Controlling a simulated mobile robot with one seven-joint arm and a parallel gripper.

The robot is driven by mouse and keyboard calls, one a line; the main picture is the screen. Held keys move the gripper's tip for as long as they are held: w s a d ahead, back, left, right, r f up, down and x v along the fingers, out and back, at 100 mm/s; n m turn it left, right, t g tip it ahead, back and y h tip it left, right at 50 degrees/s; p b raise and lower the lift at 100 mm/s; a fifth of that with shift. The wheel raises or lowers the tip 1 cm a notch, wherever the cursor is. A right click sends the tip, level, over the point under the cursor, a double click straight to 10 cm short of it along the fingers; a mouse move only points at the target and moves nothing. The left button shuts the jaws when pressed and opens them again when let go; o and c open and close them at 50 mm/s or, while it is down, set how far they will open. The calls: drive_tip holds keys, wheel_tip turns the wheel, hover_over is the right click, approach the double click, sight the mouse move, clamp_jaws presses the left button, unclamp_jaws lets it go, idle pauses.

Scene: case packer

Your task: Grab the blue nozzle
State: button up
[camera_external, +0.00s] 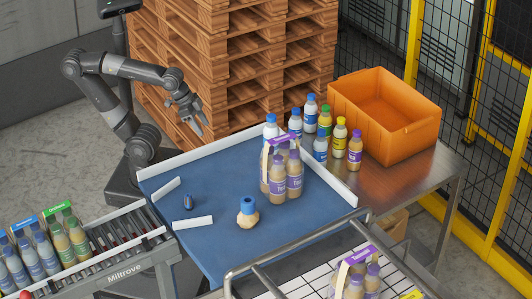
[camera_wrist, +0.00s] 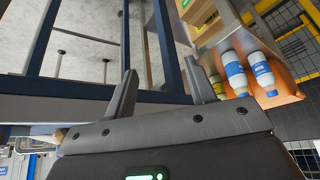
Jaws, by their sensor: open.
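A blue cylindrical piece with a hole in its top, likely the blue nozzle (camera_external: 248,204), stands upright on a beige lumpy base (camera_external: 248,219) on the blue table. A smaller dark blue object (camera_external: 188,202) with an orange-brown mark lies to its left; I cannot tell exactly what it is. My gripper (camera_external: 198,122) is open and empty, raised beyond the table's far left edge, well away from both. In the wrist view my gripper (camera_wrist: 162,92) shows two fingers apart with nothing between them. The blue piece is not clear in that view.
A purple-labelled bottle pack (camera_external: 282,177) stands on the blue table (camera_external: 225,255), with loose bottles (camera_external: 320,146) and an orange crate (camera_external: 392,142) behind. White rails (camera_external: 193,222) edge the table. Wooden pallets (camera_external: 235,70) stand behind. A roller conveyor (camera_external: 110,238) holds packs at left.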

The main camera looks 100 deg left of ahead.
wheel_tip(320, 180, up, 16)
drive_tip(key=m+g, duration=0.6)
drive_tip(key=m, duration=2.7)
hover_over(188, 199)
drive_tip(key=f, duration=0.3)
drive_tip(key=shift+s+a+f, duration=0.25)
drive_tip(key=shift+a+f, duration=0.05)
drive_tip(key=shift+a, duration=0.1)
wheel_tip(188, 199, down, 11)
drive_tip(key=shift+w+f, duration=0.15)
drive_tip(key=shift+f, duration=0.05)
